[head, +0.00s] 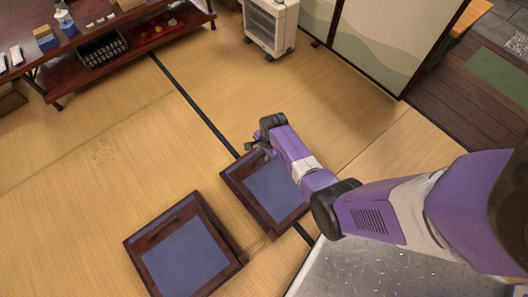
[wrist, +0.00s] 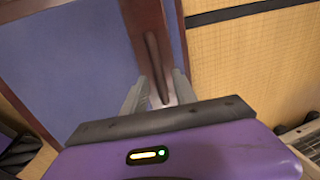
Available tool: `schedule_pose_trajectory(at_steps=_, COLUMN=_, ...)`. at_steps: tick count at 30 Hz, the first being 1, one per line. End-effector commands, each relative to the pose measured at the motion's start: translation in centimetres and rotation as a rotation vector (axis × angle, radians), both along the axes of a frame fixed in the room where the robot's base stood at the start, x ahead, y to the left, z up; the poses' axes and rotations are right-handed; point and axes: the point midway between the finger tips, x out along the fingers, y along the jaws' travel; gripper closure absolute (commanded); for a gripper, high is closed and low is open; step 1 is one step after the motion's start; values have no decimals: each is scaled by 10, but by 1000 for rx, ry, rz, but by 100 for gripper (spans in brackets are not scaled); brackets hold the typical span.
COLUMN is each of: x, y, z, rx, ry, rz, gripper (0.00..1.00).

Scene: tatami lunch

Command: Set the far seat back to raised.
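Two low seats with dark wooden frames and blue panels lie on the tatami in the head view. The one farther up the picture (head: 272,192) has its back folded flat. The other (head: 183,262) also lies flat, lower left. My gripper (head: 258,146) is at the upper edge of the farther seat and hides part of it. In the wrist view, a dark wooden rail with a long slot (wrist: 152,50) lies between my gripper's two fingers (wrist: 160,88), beside the blue panel (wrist: 80,75). The fingers are apart, one each side of the rail; whether they press on it is unclear.
A low dark table with a lower shelf (head: 150,42) stands at the upper left. A white heater on casters (head: 268,25) stands at the top, beside a sliding screen (head: 375,45). The tatami left of the seats is clear. A metal plate (head: 360,272) is at the bottom right.

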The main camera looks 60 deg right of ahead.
Motion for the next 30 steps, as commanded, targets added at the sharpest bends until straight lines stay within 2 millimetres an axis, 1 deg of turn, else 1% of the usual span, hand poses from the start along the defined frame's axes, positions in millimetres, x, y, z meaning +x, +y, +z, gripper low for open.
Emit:
schedule_pose_trajectory(at_steps=1, x=0, y=0, z=0, rx=0, ry=0, rz=0, gripper=74)
schedule_pose_trajectory(at_steps=5, x=0, y=0, z=0, rx=0, ry=0, rz=0, gripper=99)
schedule_pose_trajectory(at_steps=30, x=0, y=0, z=0, rx=0, ry=1, rz=0, gripper=100)
